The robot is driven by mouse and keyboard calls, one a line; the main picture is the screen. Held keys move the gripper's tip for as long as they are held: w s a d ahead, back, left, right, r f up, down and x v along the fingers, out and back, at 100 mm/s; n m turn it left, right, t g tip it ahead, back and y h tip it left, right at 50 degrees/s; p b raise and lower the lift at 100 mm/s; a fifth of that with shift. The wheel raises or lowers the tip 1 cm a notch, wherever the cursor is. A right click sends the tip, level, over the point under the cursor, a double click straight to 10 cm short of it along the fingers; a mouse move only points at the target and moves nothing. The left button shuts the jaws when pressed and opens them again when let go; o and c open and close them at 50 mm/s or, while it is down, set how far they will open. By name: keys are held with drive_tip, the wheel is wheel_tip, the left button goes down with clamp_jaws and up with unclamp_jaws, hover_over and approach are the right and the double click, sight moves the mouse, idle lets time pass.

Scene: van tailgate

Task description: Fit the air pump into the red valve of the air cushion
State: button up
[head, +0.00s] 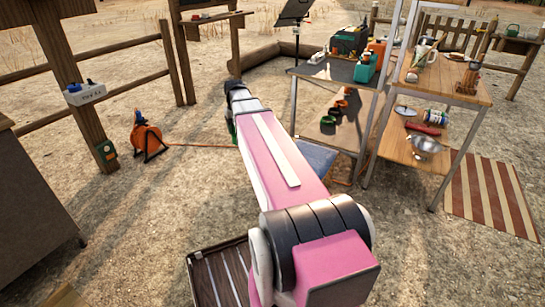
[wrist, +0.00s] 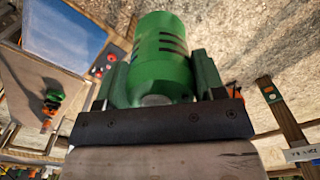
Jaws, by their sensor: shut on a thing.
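My gripper (wrist: 158,78) is shut on the air pump (wrist: 160,45), a green cylinder with dark slots, with one finger on each side. In the head view a sliver of green (head: 232,128) shows beside the end of my arm; the rest of the pump and the gripper are hidden there. A flat blue thing, likely the air cushion (head: 318,158), lies on the ground right of my arm, partly covered by it. It also shows at upper left in the wrist view (wrist: 65,35), apart from the pump. Small red spots show near its edge; I cannot tell whether one is the valve.
A metal-framed shelf (head: 338,72) and a wooden table (head: 455,80) stand right of my arm. An orange cable reel (head: 146,138) stands at left, its cable running toward my arm. A striped mat (head: 490,190) lies at right. Open gravel lies between.

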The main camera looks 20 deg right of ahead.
drive_tip(key=shift+w+d+f, duration=4.35)
drive_tip(key=shift+d+f, duration=0.35)
drive_tip(key=shift+f, duration=0.3)
drive_tip(key=shift+w+d+f, duration=4.3)
drive_tip(key=shift+d+f, duration=0.4)
drive_tip(key=shift+f, duration=0.3)
drive_tip(key=shift+w+d+f, duration=4.35)
drive_tip(key=shift+d+f, duration=0.35)
drive_tip(key=shift+f, duration=0.3)
drive_tip(key=shift+f, duration=0.15)
